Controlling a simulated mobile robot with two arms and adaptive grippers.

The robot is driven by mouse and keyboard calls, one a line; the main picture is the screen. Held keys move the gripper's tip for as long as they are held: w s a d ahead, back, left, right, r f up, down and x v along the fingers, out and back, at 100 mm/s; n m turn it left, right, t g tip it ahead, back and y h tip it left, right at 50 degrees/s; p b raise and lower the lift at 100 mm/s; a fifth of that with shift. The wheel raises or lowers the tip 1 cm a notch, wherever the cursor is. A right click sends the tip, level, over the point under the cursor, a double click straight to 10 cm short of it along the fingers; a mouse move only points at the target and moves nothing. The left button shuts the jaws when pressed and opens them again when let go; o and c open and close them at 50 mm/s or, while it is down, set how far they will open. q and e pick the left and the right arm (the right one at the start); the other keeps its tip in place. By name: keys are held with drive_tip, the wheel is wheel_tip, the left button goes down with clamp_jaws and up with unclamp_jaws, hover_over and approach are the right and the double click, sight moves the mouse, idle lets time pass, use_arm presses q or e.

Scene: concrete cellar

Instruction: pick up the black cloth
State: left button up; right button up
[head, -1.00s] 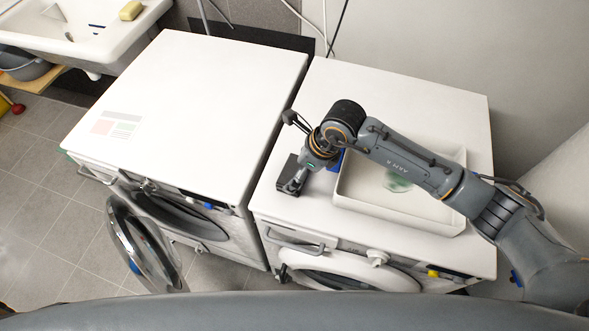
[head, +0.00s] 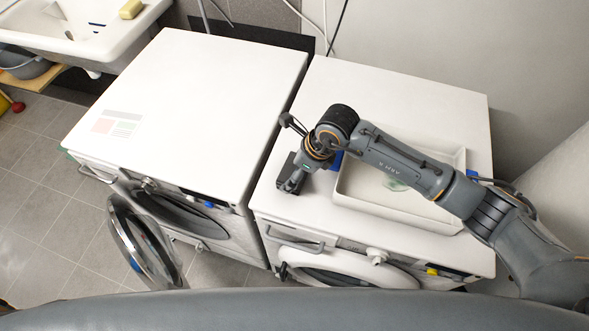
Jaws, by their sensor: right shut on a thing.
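The black cloth (head: 287,168) is a small dark patch on top of the right white machine, near its left edge. My right gripper (head: 291,185) reaches down over it from the right and is shut on it. The gripper and wrist cover part of the cloth, and it appears to be still at the level of the machine top. My left gripper is not in view.
A blue object (head: 337,161) shows beside the wrist. The left machine top (head: 200,100) is mostly clear; its round door (head: 147,245) hangs open.

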drive_tip(key=shift+r+b, duration=0.3)
drive_tip(key=shift+r, duration=0.05)
drive_tip(key=s+r, duration=0.1)
drive_tip(key=r, duration=0.1)
drive_tip(key=s+r+b, duration=0.1)
drive_tip(key=r, duration=0.1)
drive_tip(key=s+r+b, duration=0.1)
drive_tip(key=s+r, duration=0.1)
drive_tip(key=shift+d+r, duration=0.35)
drive_tip(key=shift+d, duration=0.05)
drive_tip(key=s+d+r+b, duration=0.2)
drive_tip(key=s+r, duration=0.3)
drive_tip(key=s, duration=0.4)
drive_tip(key=shift+s+b, duration=0.35)
drive_tip(key=shift+b, duration=0.2)
drive_tip(key=shift+r, duration=0.1)
